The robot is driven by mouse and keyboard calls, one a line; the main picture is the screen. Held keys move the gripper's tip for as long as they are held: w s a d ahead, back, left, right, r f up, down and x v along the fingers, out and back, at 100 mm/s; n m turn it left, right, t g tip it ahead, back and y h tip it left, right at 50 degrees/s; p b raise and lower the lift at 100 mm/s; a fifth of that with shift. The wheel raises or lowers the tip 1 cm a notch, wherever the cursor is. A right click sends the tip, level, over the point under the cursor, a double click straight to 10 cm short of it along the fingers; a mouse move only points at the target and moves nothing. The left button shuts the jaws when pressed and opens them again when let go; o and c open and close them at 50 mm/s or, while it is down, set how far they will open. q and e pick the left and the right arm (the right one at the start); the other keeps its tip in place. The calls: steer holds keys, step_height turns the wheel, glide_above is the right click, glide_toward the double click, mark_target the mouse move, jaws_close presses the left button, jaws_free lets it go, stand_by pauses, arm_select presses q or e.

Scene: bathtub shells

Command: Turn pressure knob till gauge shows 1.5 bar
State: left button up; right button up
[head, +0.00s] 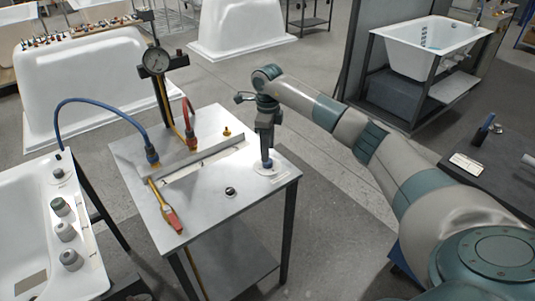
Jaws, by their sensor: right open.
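The round pressure gauge (156,60) with a pale dial stands on a dark post behind the steel table (205,215). Its dial is too small for me to read. A small blue knob (267,165) sits on a pale round plate near the table's right corner. My right gripper (267,156) points straight down over this knob, with its jaws open and its fingertips at the knob. The fingers partly hide the knob, and I cannot tell whether they touch it. My left gripper is not in view.
A red-handled lever (172,218) lies at the table's front left. A white tub (40,245) with grey knobs stands at left. A dark bench (490,160) stands at right.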

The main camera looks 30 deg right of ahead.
steer(key=shift+f+p, duration=0.45)
steer(key=shift+f, duration=1.7)
steer(key=c, duration=1.1)
